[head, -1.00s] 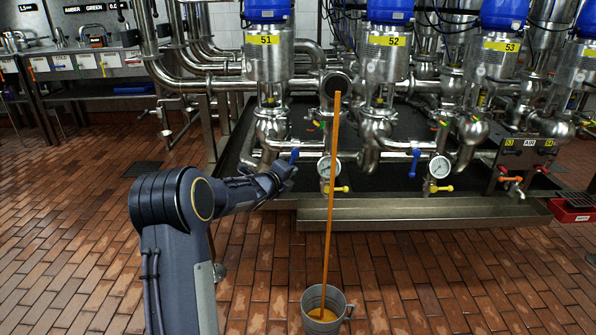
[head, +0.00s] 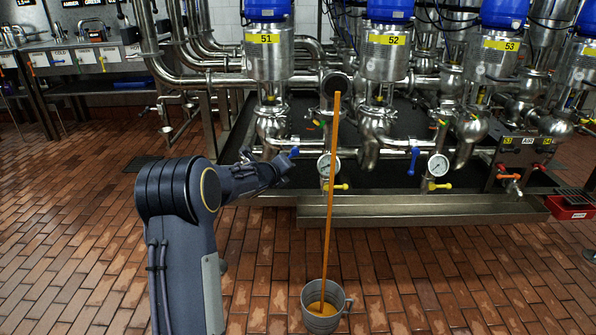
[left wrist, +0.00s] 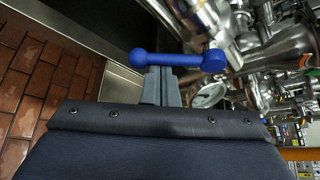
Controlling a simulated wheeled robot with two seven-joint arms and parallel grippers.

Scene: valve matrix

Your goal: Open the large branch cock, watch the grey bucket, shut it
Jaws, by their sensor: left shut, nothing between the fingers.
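A blue lever (head: 294,153) with a ball end sits on the pipework left of the front gauge. It also shows in the left wrist view (left wrist: 180,60), lying sideways. My left gripper (head: 284,163) is shut and empty. In the left wrist view its fingertips (left wrist: 159,71) are right at the lever; I cannot tell whether they touch. An orange stream (head: 331,190) falls from a dark round pipe end (head: 335,84) into the grey bucket (head: 339,318). Orange liquid (head: 315,308) shows inside the bucket. My right gripper is not in view.
Another blue lever (head: 413,161) hangs to the right. Yellow cocks (head: 341,187) sit below the gauges (head: 438,165). A metal trough edge (head: 430,209) runs along the front of the rig. The tiled floor (head: 450,280) is clear around the bucket.

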